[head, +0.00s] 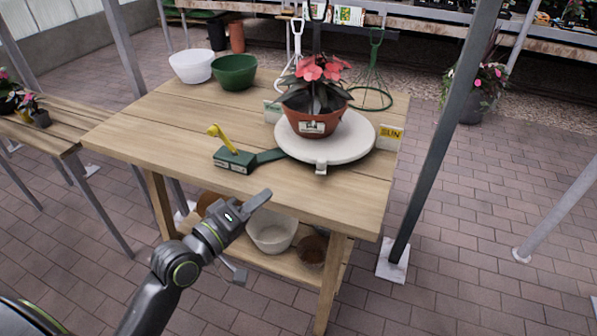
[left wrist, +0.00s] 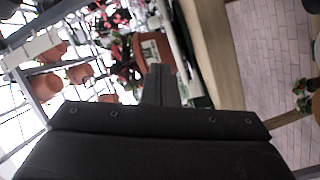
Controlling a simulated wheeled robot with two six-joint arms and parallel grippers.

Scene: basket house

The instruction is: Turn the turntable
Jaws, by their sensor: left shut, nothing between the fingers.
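The turntable (head: 352,148) is a round, off-white disc on the right half of the wooden table. A terracotta pot (head: 314,124) with a red-flowered plant (head: 318,76) stands on it; the pot also shows in the left wrist view (left wrist: 152,50). A small block (head: 321,168) sticks out at the disc's front edge. A green base (head: 236,158) with a yellow lever (head: 222,139) lies to the left, joined by a green arm. My left gripper (head: 262,197) is shut and empty in front of the table's front edge, apart from the turntable. The right gripper is not in view.
A yellow "SUN" sign (head: 390,133) stands right of the disc. White (head: 192,66) and green (head: 234,72) bowls and wire stands (head: 372,92) are at the back. A lower shelf holds pots (head: 272,236). A metal post (head: 436,140) rises at the table's right.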

